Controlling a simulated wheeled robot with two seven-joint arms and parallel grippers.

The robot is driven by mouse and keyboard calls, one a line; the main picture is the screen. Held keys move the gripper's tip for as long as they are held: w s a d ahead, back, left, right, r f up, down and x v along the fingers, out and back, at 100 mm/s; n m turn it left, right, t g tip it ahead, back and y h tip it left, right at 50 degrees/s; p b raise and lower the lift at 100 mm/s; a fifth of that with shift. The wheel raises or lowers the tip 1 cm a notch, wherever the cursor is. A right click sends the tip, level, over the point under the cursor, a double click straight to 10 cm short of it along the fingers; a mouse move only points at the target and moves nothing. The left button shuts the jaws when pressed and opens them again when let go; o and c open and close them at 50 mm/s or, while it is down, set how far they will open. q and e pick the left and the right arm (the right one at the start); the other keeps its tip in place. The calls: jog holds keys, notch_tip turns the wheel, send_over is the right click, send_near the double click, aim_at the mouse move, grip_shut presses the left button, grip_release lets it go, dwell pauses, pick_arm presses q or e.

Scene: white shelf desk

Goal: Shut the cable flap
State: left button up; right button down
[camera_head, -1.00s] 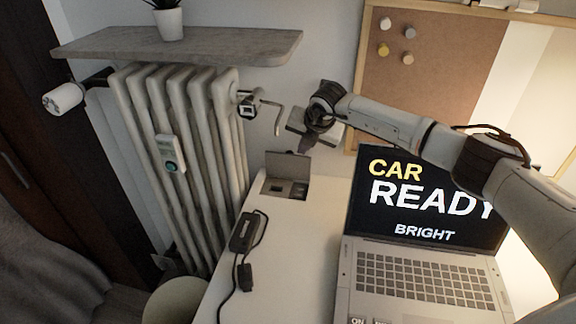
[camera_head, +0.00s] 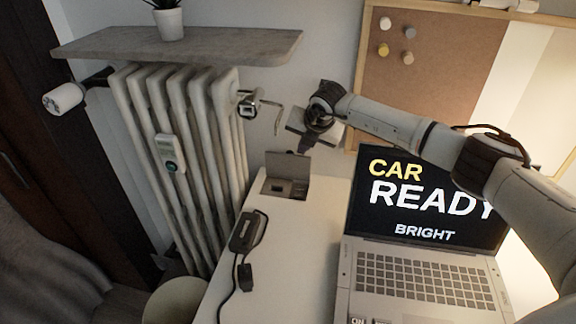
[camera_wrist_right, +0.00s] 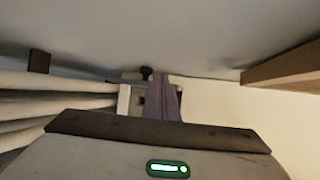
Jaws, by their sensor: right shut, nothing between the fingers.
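The cable flap (camera_head: 288,164) is a grey lid standing raised, roughly upright, at the back of its desk opening (camera_head: 275,186). The desk opening lies uncovered in front of it, at the desk's back left corner. In the right wrist view the flap (camera_wrist_right: 164,98) shows as a narrow purple-grey plate beside a pale frame. My right gripper (camera_head: 304,142) is shut and empty, above and slightly right of the flap, near the wall. I see no clear contact with the flap. My left gripper is not in view.
An open laptop (camera_head: 420,270) stands right of the opening. A black adapter with cable (camera_head: 246,232) lies on the desk's left edge. A white radiator (camera_head: 185,150) stands left, under a shelf (camera_head: 200,45). A corkboard (camera_head: 420,75) hangs behind my right arm.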

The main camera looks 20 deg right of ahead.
jog(key=shift+s+a+f, duration=0.2)
jog(key=shift+s+f, duration=0.15)
jog(key=shift+f, duration=0.25)
jog(key=shift+s+a+f+p, duration=0.3)
jog(key=shift+s+a, duration=0.3)
jog(key=shift+s, duration=0.3)
jog(key=shift+s+a+f+p, duration=0.2)
jog(key=shift+s+a+f, duration=0.3)
jog(key=shift+s, duration=0.35)
jog(key=shift+s+a+f, duration=0.2)
jog(key=shift+s+a, duration=0.1)
jog(key=shift+s, duration=0.2)
notch_tip(320, 180, up, 7)
jog(key=p, duration=0.3)
jog(key=shift+w+r+p, duration=0.15)
jog(key=shift+w+p, duration=0.15)
jog(key=shift+p, duration=0.05)
jog(key=shift+a, duration=0.15)
